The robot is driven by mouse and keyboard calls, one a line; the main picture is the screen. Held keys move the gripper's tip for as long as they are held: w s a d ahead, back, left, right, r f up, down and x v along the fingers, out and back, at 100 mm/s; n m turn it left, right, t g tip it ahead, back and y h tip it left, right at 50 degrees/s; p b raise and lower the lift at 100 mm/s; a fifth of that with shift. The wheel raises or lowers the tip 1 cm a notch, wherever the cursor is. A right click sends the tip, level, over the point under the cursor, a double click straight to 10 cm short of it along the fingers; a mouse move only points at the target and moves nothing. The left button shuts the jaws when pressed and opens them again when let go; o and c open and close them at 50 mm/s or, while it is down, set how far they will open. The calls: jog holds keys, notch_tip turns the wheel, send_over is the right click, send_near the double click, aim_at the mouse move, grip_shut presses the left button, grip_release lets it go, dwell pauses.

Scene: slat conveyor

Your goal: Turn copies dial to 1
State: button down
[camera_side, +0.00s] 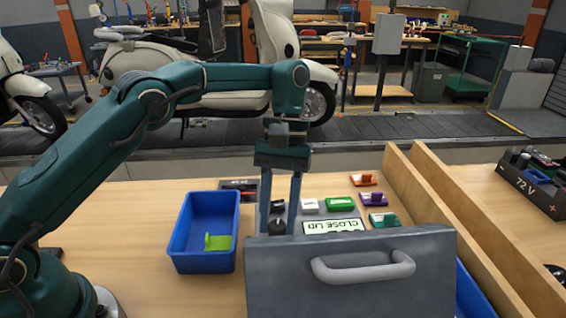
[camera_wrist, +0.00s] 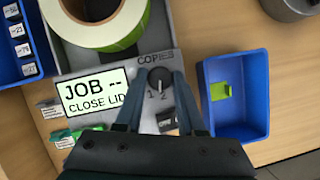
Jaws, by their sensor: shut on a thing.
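The copies dial (camera_wrist: 158,77) is a dark round knob on a grey panel, under the word COPIES, with the numbers 1 and 2 beside it. Which number its pointer faces is too small to tell. My gripper (camera_wrist: 161,82) is shut on the dial, one finger on either side of it. In the side view, my gripper (camera_side: 279,230) points straight down behind the grey lid (camera_side: 350,285), which hides part of the panel. The display (camera_wrist: 93,92) reads "JOB -- CLOSE LID"; it also shows in the side view (camera_side: 333,226).
A blue bin (camera_side: 187,256) with a green piece (camera_side: 217,242) stands left of my gripper. A label roll (camera_wrist: 85,30) lies in the machine. A small switch (camera_wrist: 167,123) sits near the dial. Coloured pieces lie behind the lid, and a wooden rail (camera_side: 455,225) runs along the right.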

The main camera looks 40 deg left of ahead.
jog(key=m+y, duration=0.1)
jog(key=m, duration=0.2)
jog(key=shift+m, duration=0.3)
jog(key=shift+m+y, duration=0.4)
jog(key=c, duration=0.5)
grip_release()
jog(key=shift+n+g, duration=0.3)
jog(key=shift+n, duration=0.1)
